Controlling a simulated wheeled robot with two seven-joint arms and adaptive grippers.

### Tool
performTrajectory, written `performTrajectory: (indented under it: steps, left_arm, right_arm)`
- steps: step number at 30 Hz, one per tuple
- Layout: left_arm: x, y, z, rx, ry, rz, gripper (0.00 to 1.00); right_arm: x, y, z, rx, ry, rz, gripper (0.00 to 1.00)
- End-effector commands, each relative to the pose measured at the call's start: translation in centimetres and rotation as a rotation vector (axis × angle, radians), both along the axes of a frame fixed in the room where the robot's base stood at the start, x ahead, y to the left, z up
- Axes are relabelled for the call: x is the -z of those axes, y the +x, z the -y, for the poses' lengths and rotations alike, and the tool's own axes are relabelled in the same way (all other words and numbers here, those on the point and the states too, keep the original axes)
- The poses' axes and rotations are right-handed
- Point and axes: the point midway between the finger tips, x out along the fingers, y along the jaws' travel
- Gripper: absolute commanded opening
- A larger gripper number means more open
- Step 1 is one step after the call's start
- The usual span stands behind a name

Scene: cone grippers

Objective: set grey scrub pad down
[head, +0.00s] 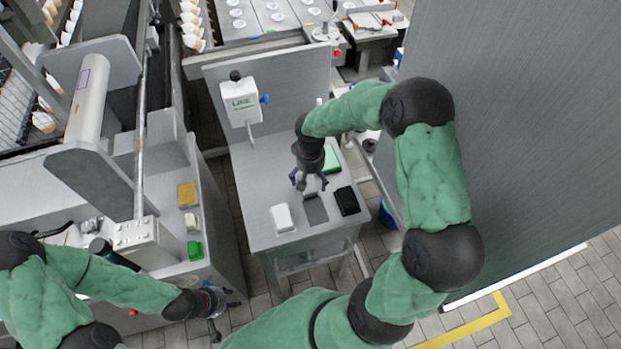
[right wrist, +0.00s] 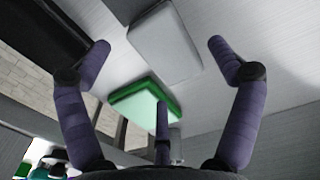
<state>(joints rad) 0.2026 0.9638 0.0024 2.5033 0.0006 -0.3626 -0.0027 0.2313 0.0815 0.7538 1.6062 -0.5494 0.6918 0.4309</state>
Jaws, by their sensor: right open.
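The grey scrub pad (right wrist: 165,45) is a light grey block in the right wrist view, lying flat on the table surface between a green pad (right wrist: 143,103) and a darker grey patch. In the head view the pad (head: 312,187) is partly hidden under my right gripper (head: 309,182). My right gripper is open, its fingers spread and pointing down over the pad, with nothing gripped. The darker grey rectangle (head: 316,211) lies bare towards the near edge of the table. My left gripper (head: 226,316) is at the lower left, fingers apart and empty, away from the pads.
On the table (head: 253,184) are a white block (head: 283,218) left of the dark rectangle and a black pad (head: 347,200) right of it. A white dispenser (head: 241,102) stands at the back left. A tall grey panel (head: 540,130) bounds the right side.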

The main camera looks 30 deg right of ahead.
Motion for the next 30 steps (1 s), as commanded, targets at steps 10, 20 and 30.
performTrajectory:
  steps: [10, 20, 30]
  left_arm:
    - [-2.0, 0.0, 0.0, 0.0, 0.0, 0.0, 0.4]
    - [-2.9, 0.0, 0.0, 0.0, 0.0, 0.0, 0.4]
    - [-7.9, 0.0, 0.0, 0.0, 0.0, 0.001, 0.4]
  right_arm:
    - [-7.3, 0.0, 0.0, 0.0, -0.001, 0.003, 0.92]
    - [-10.5, -0.1, 0.0, -0.001, -0.001, -0.002, 0.97]
    - [-8.7, -0.3, -0.2, 0.0, -0.002, -0.008, 0.97]
